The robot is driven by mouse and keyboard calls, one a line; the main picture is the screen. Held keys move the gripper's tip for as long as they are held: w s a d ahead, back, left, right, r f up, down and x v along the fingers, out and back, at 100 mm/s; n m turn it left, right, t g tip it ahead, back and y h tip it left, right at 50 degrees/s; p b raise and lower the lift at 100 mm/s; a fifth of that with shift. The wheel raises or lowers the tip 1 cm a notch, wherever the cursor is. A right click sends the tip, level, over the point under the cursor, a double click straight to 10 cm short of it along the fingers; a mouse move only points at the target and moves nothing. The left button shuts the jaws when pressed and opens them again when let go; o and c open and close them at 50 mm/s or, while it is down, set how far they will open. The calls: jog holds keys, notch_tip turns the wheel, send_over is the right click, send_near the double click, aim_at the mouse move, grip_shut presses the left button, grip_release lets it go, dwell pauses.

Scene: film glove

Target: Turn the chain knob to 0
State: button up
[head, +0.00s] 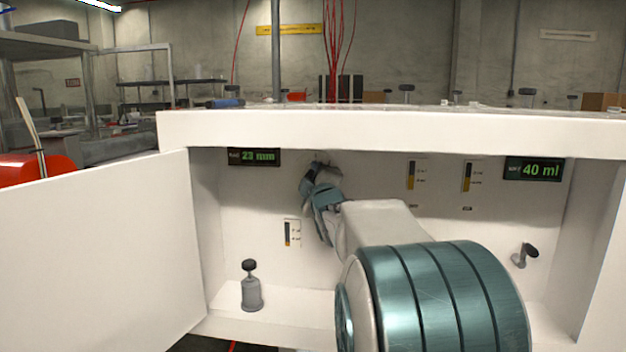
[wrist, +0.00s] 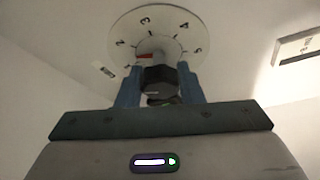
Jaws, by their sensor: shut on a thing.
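The knob (wrist: 158,78) is dark and stands out from a pale round dial (wrist: 175,20) with numbers; 2, 3, 4 and 5 can be made out. The rest of the dial is hidden by the knob and fingers. My gripper (wrist: 159,84) is shut on the knob, one blue finger on each side. In the head view my gripper (head: 316,190) is at the back wall of the white cabinet, and my arm hides much there.
A display (head: 254,157) reads 23 mm at upper left; another (head: 534,169) reads 40 ml at right. A grey bottle-like part (head: 251,287) with a dark top stands on the cabinet floor. A lever (head: 524,255) juts out at right. The open door (head: 100,255) is at left.

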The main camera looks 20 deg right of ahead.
jog(key=shift+n+g+y+p, duration=0.4)
jog(key=shift+n+g, duration=0.3)
jog(key=shift+n, duration=1.4)
jog(key=o, duration=1)
jog(key=shift+c, duration=0.2)
jog(key=v, duration=1.3)
jog(key=shift+s, duration=0.4)
jog(key=shift+r+p, duration=0.1)
jog(key=shift+p, duration=0.25)
